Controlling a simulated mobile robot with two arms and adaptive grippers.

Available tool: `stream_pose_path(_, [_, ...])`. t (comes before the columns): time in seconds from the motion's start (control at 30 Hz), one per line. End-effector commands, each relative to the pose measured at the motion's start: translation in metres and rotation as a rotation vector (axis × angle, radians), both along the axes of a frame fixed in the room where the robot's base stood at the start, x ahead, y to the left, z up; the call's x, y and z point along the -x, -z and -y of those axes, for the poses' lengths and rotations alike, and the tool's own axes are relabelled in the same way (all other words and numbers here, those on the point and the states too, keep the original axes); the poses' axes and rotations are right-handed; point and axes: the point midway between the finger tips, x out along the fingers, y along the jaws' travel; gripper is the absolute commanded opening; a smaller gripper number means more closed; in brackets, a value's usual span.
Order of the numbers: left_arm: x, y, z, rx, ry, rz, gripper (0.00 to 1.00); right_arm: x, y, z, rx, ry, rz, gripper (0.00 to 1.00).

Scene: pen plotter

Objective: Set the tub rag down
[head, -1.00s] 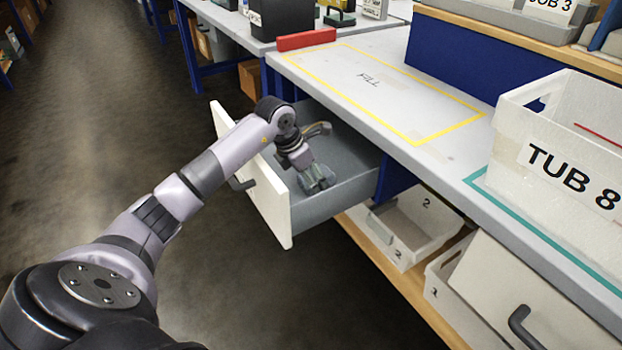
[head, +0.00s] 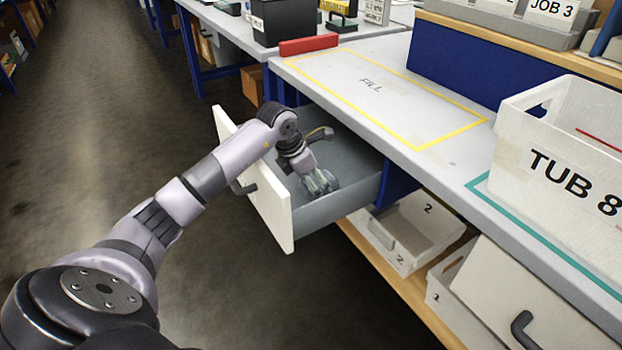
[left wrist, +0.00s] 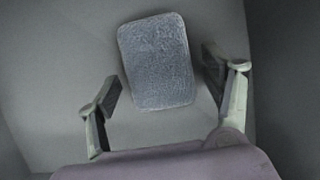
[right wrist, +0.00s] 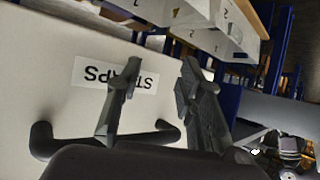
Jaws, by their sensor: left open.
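The rag, a grey-blue rounded rectangle (left wrist: 157,60), lies flat on the grey drawer floor in the left wrist view. My left gripper (head: 320,183) is low inside the open drawer (head: 352,200). In the left wrist view its fingers (left wrist: 160,80) are spread to either side of the rag, with a gap at each side. The rag cannot be made out in the head view, where the gripper covers that spot. My right gripper (right wrist: 155,80) is open and empty in front of a pale panel labelled STRAPS (right wrist: 117,75). TUB 8 (head: 545,140) is a white tub on the bench.
The drawer's white front (head: 272,205) stands out into the aisle. The bench top has a yellow-outlined FILL area (head: 400,95), which is empty, and a red block (head: 308,43) at its far corner. White bins (head: 415,235) sit on the shelf below. A dark handle (right wrist: 60,142) is close to my right gripper.

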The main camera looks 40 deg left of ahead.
Motion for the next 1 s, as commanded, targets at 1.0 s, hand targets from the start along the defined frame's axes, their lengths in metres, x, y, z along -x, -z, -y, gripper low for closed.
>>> stream_pose_path(1.0, [0.042, -0.113, -0.017, 0.0, 0.0, 0.0, 0.73, 0.106, 0.067, 0.038, 0.132, 0.045, -0.603, 0.35])
